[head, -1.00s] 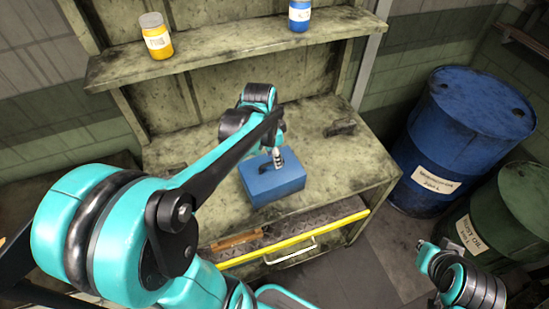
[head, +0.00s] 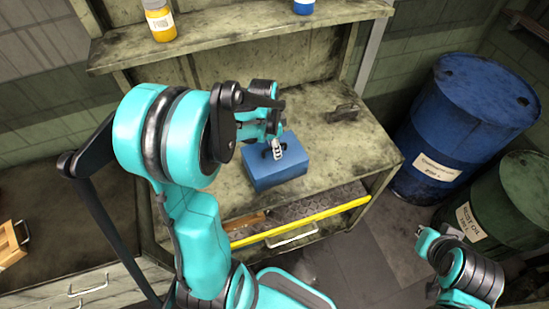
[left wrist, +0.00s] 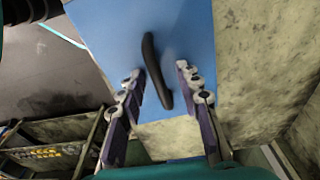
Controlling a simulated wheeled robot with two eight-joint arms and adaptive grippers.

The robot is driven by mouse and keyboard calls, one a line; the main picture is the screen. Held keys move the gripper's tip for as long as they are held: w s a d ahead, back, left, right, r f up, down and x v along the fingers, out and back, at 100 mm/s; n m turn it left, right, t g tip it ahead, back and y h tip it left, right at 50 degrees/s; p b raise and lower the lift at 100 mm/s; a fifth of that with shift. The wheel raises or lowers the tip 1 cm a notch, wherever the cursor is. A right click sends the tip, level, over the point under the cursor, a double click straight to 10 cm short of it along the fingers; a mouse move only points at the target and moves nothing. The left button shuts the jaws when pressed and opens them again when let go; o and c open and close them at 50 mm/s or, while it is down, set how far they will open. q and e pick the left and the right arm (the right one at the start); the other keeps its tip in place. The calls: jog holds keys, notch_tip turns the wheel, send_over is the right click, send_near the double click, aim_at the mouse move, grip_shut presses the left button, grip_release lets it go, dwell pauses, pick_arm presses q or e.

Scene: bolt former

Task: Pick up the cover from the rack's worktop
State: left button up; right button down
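The cover appears to be the blue block (head: 282,172) with a black handle, resting on the rack's worktop (head: 335,150). In the left wrist view its blue top (left wrist: 105,35) fills the middle, with the curved black handle (left wrist: 152,62) on it. My left gripper (head: 278,150) is over the cover's top in the head view. In the left wrist view my left gripper (left wrist: 163,86) is open, its fingers apart on either side of the handle's near end. I cannot tell how far the fingertips are above the top.
A small dark object (head: 341,113) lies at the worktop's back right. A shelf (head: 220,38) above holds a yellow jar (head: 160,20) and a blue jar (head: 303,6). A yellow-edged drawer (head: 300,223) is below. Blue (head: 465,125) and green (head: 505,215) barrels stand right.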

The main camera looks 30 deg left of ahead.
pick_arm(q)
grip_shut()
jog(key=shift+r, duration=0.1)
